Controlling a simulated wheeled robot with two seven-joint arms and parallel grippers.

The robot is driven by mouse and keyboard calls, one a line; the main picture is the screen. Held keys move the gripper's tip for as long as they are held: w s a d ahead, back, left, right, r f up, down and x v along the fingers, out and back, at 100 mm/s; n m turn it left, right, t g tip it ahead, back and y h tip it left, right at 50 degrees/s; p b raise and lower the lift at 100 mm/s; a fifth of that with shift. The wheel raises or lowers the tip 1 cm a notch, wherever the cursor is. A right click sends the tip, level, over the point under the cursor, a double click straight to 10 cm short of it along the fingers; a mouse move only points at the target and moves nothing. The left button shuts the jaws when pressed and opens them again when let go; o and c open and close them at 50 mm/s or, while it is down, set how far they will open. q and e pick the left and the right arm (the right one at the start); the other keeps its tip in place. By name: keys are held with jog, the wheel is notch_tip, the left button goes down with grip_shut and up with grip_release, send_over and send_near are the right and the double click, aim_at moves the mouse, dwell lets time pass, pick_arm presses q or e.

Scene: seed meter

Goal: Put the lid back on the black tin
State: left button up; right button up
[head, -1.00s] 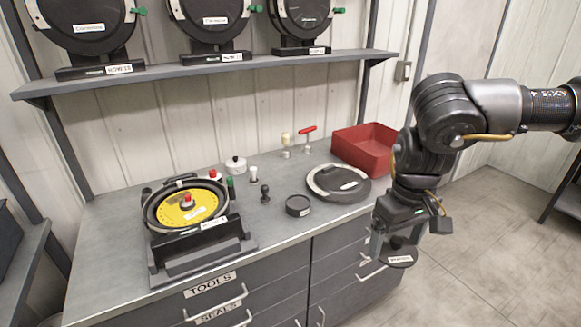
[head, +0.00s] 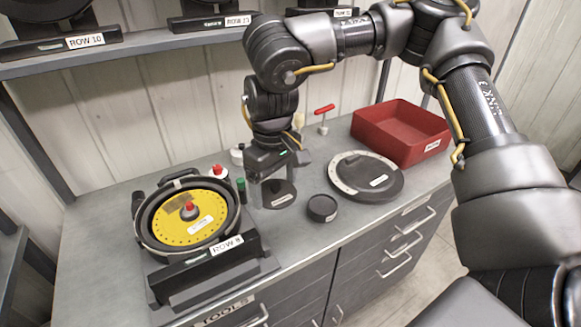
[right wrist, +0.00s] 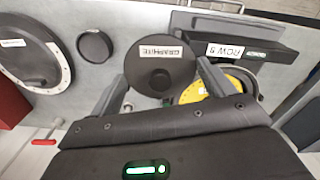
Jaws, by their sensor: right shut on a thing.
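The black tin (head: 322,208) is a small round dark can standing on the grey counter; it also shows in the right wrist view (right wrist: 95,45). My right gripper (head: 272,183) is shut on a round black lid (head: 281,197) with a white label. In the right wrist view the lid (right wrist: 155,72) reads "GRAPHITE" and shows between the two fingers. The lid seems to be held above the counter, to the left of the tin and apart from it. The exact grip on the lid is hard to see. My left gripper is not in view.
A seed meter with a yellow plate (head: 193,217) stands left of the lid on its black stand (head: 213,264). A black round cover (head: 367,177) lies right of the tin. A red bin (head: 402,133) and a red-handled tool (head: 324,110) are behind. A green-capped item (head: 241,188) stands near the gripper.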

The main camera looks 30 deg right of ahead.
jog(key=shift+s+d+r, duration=0.1)
jog(key=shift+s, duration=0.05)
jog(key=shift+d+n, duration=0.2)
jog(key=shift+n, duration=0.3)
pick_arm(q)
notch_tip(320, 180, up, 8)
jog(key=p, duration=0.7)
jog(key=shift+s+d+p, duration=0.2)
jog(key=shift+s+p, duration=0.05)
jog(key=shift+p, duration=0.15)
pick_arm(e)
jog(key=w+d+f+n, duration=0.2)
jog(key=d+f+n, duration=0.2)
jog(key=d+n, duration=0.4)
jog(key=w+d+f+n, duration=0.2)
jog(key=d+f+n, duration=0.2)
jog(key=d+n, duration=0.4)
jog(key=n, duration=0.7)
jog(key=shift+d+f, duration=0.25)
jog(key=shift+f, duration=0.05)
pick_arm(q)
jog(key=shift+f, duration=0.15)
